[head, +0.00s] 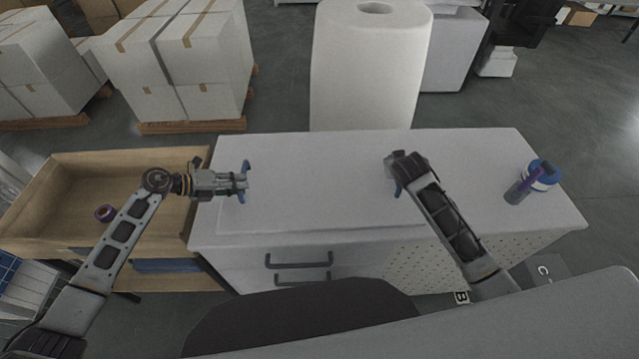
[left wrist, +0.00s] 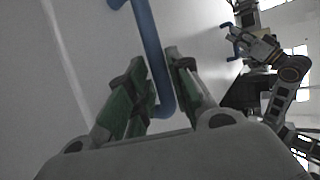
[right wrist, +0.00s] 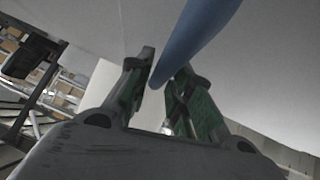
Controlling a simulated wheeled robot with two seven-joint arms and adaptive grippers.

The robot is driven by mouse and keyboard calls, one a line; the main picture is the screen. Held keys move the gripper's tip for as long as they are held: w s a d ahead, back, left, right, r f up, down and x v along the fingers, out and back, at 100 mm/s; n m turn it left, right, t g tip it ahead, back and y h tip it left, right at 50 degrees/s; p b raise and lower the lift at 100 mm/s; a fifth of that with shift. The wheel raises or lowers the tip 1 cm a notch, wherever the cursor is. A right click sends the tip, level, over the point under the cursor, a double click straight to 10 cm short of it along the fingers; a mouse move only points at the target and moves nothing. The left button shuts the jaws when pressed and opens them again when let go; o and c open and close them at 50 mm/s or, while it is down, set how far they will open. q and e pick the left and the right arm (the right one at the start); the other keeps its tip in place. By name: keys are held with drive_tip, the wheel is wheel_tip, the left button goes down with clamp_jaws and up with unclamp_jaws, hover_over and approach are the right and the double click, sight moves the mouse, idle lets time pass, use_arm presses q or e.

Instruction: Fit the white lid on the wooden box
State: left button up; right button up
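The white lid (head: 310,205) looks like a thin flat panel lying on the white cabinet top, with a blue handle near each end. The wooden box (head: 60,235) stands open at the left, its top uncovered. My left gripper (head: 243,181) is at the left blue handle (left wrist: 150,45), which passes between its fingers; whether they press on it is unclear. My right gripper (head: 394,187) is at the right blue handle (right wrist: 195,35). Its fingers are apart, with the handle between or just beyond them. The forearm hides part of this in the head view.
A tall white roll (head: 370,70) stands behind the cabinet. Stacked cartons (head: 180,55) stand on pallets at the back left.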

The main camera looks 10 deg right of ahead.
use_arm(q)
drive_tip(key=shift+x, duration=0.8)
use_arm(e)
drive_tip(key=shift+w+d+f, duration=0.15)
drive_tip(key=shift+w+f, duration=0.35)
use_arm(q)
clamp_jaws()
use_arm(e)
clamp_jaws()
use_arm(q)
drive_tip(key=shift+w+r, duration=0.15)
drive_tip(key=shift+r, duration=0.05)
use_arm(e)
drive_tip(key=shift+w+r, duration=0.15)
drive_tip(key=shift+r, duration=0.05)
